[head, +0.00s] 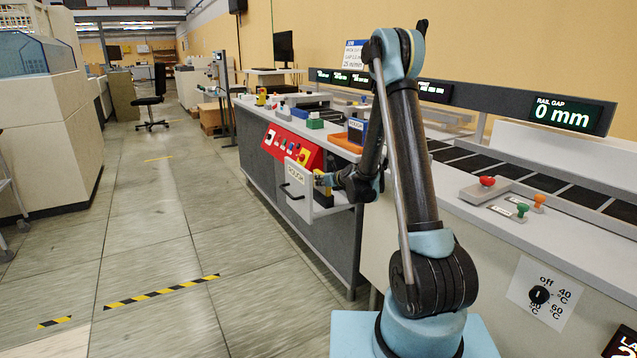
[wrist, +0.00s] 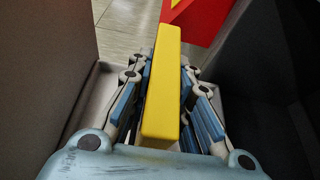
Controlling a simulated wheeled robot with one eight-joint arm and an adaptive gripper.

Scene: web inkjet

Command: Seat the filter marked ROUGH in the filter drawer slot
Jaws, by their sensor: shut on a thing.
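An open pale drawer (head: 296,203) with a black handle and a ROUGH label on its front sticks out of the grey cabinet. My gripper (head: 324,184) is at the drawer, just behind its front, pointing down. In the wrist view my gripper (wrist: 165,78) is shut on a long yellow block (wrist: 160,100), with fingers on both sides. The block also shows in the head view as a small yellow patch (head: 319,178). I can read no mark on it. Grey walls stand on both sides of it in the wrist view. Its lower end is hidden, so I cannot tell whether it is seated.
A red panel (head: 281,142) with buttons is on the cabinet above the drawer. A blue box (head: 356,131) with a small label stands on an orange surface. A green box (head: 315,123) is further back. The tiled floor left of the cabinet (head: 150,240) is free.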

